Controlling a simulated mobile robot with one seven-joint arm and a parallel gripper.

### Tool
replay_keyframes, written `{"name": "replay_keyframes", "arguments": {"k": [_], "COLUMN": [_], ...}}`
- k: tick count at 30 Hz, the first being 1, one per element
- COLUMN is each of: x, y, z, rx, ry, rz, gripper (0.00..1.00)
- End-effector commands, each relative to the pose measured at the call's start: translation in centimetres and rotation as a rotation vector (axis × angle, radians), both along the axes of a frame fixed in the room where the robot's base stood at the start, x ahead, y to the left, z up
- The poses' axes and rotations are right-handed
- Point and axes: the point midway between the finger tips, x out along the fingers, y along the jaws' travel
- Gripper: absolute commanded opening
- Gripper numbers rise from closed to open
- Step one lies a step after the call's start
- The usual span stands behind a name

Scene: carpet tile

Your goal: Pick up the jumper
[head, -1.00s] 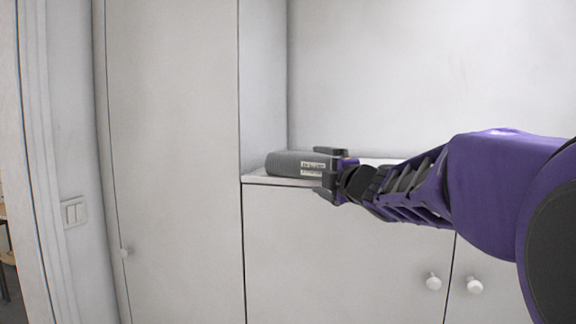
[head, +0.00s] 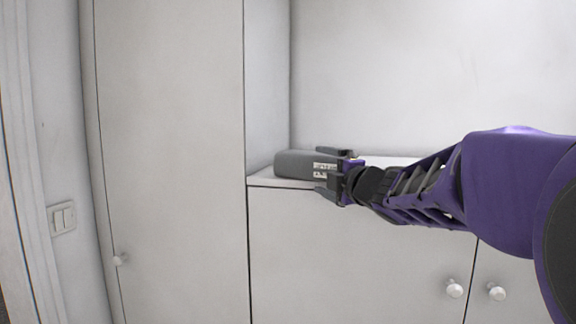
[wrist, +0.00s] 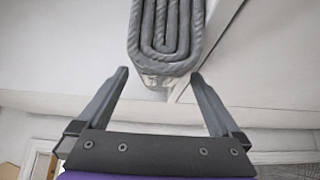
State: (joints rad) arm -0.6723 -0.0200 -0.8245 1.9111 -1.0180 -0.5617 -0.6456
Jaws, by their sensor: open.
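The jumper (head: 296,164) is a grey, tightly folded knit bundle with a pale label, lying on the white counter beside the tall cupboard's side wall. In the wrist view the jumper (wrist: 166,30) shows its rolled layers end-on, at the top middle. My gripper (head: 330,172) is open, with its fingers at the jumper's right end in the head view. My gripper hides part of the jumper's right end in the head view.
A tall white cupboard (head: 170,160) stands left of the counter. Low cupboard doors (head: 350,250) with round knobs (head: 454,288) are below it. The counter (head: 268,180) has a bare front edge. A light switch (head: 62,217) is on the left wall.

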Motion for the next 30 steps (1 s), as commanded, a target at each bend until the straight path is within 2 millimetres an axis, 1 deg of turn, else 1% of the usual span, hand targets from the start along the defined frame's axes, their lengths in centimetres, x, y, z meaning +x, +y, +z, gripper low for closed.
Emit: {"name": "replay_keyframes", "arguments": {"k": [7,11,12,14,15,17,18,20,21,24,30], "x": [-0.01,-0.01,-0.01,-0.01,-0.01,-0.01,-0.01,0.0,0.0,0.0,-0.01], "y": [-0.03,-0.03,-0.03,-0.03,-0.03,-0.03,-0.03,-0.03,-0.03,-0.03,-0.03], "z": [-0.01,-0.01,-0.01,-0.02,-0.02,-0.03,-0.03,-0.03,-0.03,-0.04,0.08], "rx": [0.0,0.0,0.0,0.0,0.0,0.0,0.0,0.0,0.0,0.0,0.0], "ry": [0.0,0.0,0.0,0.0,0.0,0.0,0.0,0.001,0.001,0.001,-0.001], "rz": [0.0,0.0,0.0,0.0,0.0,0.0,0.0,0.0,0.0,0.0,0.0], "gripper": [1.0,0.77,0.69,0.59,0.51,0.41,0.33,0.23,0.15,0.0,0.0]}}
